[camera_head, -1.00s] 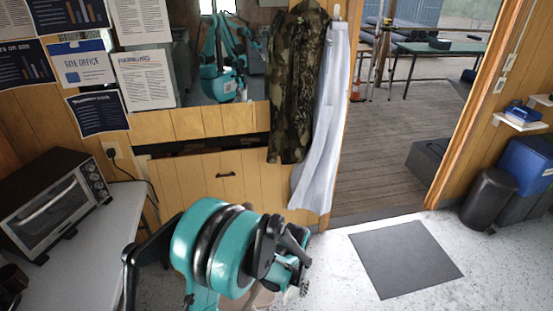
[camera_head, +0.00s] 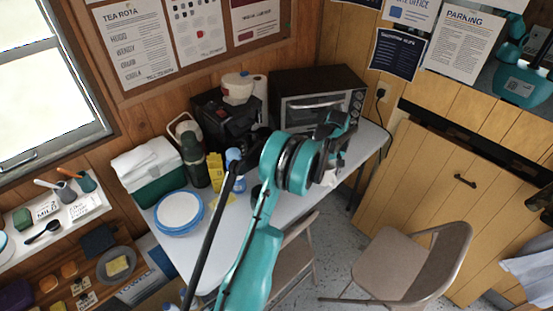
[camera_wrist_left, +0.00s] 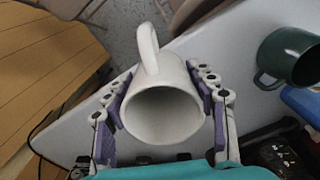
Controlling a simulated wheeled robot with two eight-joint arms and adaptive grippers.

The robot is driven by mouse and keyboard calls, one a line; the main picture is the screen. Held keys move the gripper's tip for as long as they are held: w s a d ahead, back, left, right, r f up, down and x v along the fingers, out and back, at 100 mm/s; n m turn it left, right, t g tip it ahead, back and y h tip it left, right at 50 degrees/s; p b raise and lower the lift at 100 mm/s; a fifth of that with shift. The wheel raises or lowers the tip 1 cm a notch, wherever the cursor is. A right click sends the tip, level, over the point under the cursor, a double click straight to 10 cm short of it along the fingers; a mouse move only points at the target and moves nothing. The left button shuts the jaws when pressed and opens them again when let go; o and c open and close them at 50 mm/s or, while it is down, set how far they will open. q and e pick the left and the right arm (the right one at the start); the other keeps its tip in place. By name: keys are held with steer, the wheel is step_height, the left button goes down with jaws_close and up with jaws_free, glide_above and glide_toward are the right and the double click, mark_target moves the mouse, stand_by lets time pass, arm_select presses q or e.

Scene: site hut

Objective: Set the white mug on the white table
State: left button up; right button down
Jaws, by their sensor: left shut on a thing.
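The white mug (camera_wrist_left: 163,112) is held in my left gripper (camera_wrist_left: 166,98), with a finger on each side and its handle pointing up in the left wrist view. In the head view my left gripper (camera_head: 338,148) is in front of the oven, above the right part of the white table (camera_head: 236,225). The mug shows there only as a small pale patch, partly hidden. The white table also shows behind the mug in the wrist view (camera_wrist_left: 222,48). I cannot tell the gap between mug and table. My right gripper is not in view.
A toaster oven (camera_head: 320,104) stands at the table's back. A green mug (camera_wrist_left: 289,57) is right of the held mug in the wrist view. Blue-rimmed plates (camera_head: 180,211), a green box (camera_head: 155,182) and bottles crowd the left. A folding chair (camera_head: 392,264) stands in front.

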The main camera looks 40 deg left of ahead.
arm_select(q)
steer(key=w+a+r+n, duration=0.2)
steer(key=w+a+n, duration=0.15)
steer(key=a, duration=0.35)
steer(key=shift+n, duration=0.35)
steer(key=s+a+f+b, duration=0.1)
steer(key=s+a+f, duration=0.1)
steer(key=s, duration=0.1)
steer(key=s+a+f+b, duration=0.1)
steer(key=s+a+f, duration=0.1)
steer(key=s, duration=0.1)
steer(key=s+a+f+b, duration=0.1)
steer(key=s+a+f, duration=0.2)
steer(key=shift+s, duration=0.4)
step_height(320, 180, down, 4)
steer(key=shift+f+b, duration=0.15)
steer(key=shift+b, duration=1)
steer(key=o, duration=1)
steer(key=shift+f, duration=0.1)
steer(key=shift+c, duration=0.2)
steer(key=o, duration=0.4)
